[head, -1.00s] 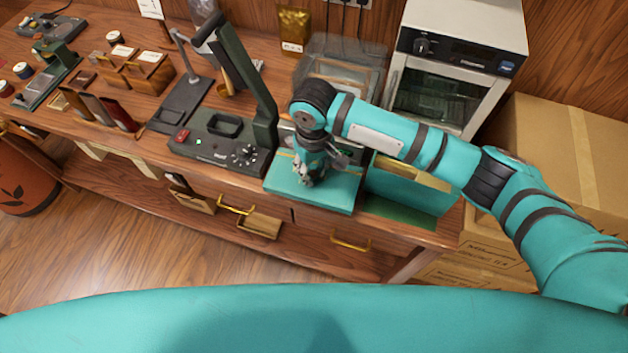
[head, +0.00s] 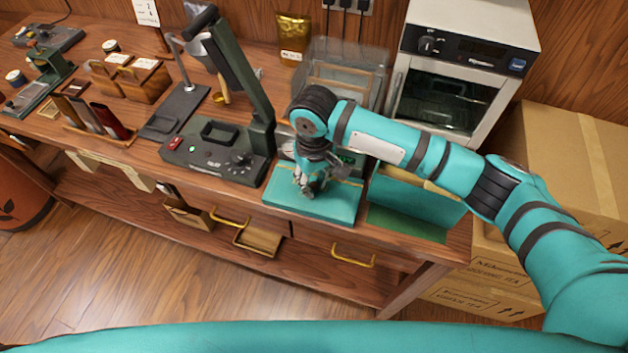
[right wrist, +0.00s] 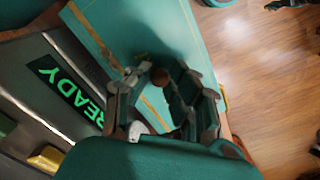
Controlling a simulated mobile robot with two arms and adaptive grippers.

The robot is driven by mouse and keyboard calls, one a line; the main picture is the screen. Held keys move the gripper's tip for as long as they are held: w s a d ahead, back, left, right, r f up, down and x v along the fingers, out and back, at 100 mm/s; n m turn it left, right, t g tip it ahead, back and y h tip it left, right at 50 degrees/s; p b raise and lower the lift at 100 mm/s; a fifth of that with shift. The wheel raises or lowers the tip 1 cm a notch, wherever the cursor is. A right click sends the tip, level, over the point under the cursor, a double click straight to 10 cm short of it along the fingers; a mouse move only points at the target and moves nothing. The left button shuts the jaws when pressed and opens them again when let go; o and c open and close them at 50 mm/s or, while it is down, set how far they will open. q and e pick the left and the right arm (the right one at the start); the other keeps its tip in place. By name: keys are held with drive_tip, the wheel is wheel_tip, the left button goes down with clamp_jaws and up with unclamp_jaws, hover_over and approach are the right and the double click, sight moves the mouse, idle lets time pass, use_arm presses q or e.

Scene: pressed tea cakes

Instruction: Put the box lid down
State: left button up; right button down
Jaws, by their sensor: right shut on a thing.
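The box lid (head: 325,204) is a flat teal panel with thin gold lines, near the counter's front edge in the head view. In the right wrist view the lid (right wrist: 140,28) fills the upper middle, with a small round brown knob (right wrist: 160,76) on it. My right gripper (head: 308,188) points down over the lid. In the wrist view its fingers (right wrist: 158,92) are shut around the knob. Whether the lid rests on the counter or hangs just above it I cannot tell. The open teal box (head: 408,222) with a green inside stands right of the lid. My left gripper is out of view.
A dark green press (head: 215,150) stands close left of the lid. A device with a green READY display (right wrist: 70,85) sits beside the lid. A white oven (head: 455,75) is behind the box. Drawers with brass handles (head: 352,256) are below the counter edge.

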sight(314, 185)
drive_tip(key=c, duration=1.2)
unclamp_jaws()
drive_tip(key=shift+f, duration=0.1)
wheel_tip(314, 185, up, 12)
drive_tip(key=b, duration=0.2)
drive_tip(key=shift+r, duration=0.2)
drive_tip(key=shift+f, duration=0.1)
